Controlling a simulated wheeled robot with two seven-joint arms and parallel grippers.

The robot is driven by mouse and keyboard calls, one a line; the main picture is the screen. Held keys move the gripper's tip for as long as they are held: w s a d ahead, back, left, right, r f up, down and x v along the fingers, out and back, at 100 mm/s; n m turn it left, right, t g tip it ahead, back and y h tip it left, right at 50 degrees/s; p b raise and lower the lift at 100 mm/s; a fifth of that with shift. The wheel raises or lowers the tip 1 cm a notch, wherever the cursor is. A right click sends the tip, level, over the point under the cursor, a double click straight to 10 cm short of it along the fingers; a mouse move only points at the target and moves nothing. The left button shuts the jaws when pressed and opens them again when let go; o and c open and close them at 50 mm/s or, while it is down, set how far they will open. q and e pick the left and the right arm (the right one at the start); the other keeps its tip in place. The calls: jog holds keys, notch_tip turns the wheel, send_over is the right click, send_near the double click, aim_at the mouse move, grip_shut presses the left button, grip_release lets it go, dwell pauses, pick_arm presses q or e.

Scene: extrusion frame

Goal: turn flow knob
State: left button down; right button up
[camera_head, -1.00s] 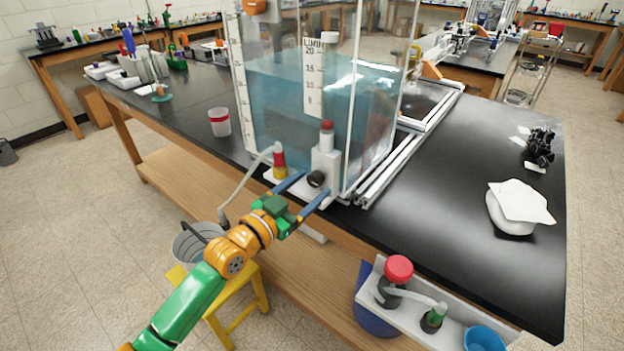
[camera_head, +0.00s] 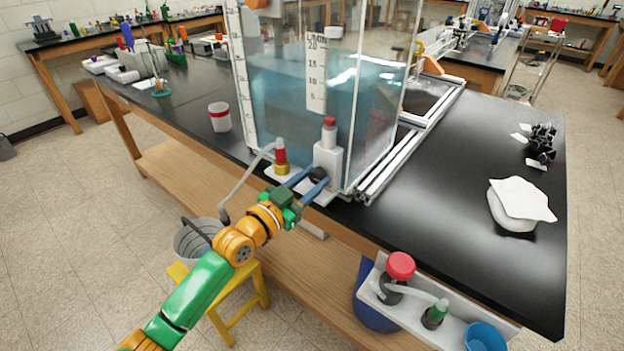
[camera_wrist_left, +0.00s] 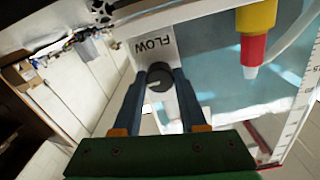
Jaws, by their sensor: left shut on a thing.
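The flow knob (camera_head: 318,173) is a small black round knob on the front of a white block (camera_head: 328,160) with a red-and-white top, at the tank's front corner. In the left wrist view the knob (camera_wrist_left: 159,80) sits below the printed word FLOW. My left gripper (camera_head: 308,183) has its blue fingers on both sides of the knob, shut on it. In the left wrist view the two fingers (camera_wrist_left: 160,77) meet the knob's sides and partly hide it. My right gripper is not in view.
A clear tank (camera_head: 275,100) of bluish water stands behind the block. A red-and-yellow valve (camera_head: 281,158) with a grey hose is just left of the knob. A white cup (camera_head: 220,116) stands further left. A yellow stool (camera_head: 228,300) with a bucket is below.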

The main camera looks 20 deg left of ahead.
pick_arm(q)
jog(key=n+p, duration=0.1)
jog(key=n, duration=0.1)
jog(key=shift+n, duration=0.4)
jog(key=n, duration=0.2)
jog(key=shift+n+p, duration=0.35)
jog(key=shift+n, duration=0.05)
jog(key=n, duration=0.3)
jog(key=shift+f+p, duration=0.1)
jog(key=shift+p, duration=0.2)
jog(key=shift+f+n, duration=0.1)
jog(key=shift+n, duration=1.6)
jog(key=shift+d+n, duration=0.1)
jog(key=shift+n, duration=0.2)
jog(key=shift+c, duration=2.3)
grip_release()
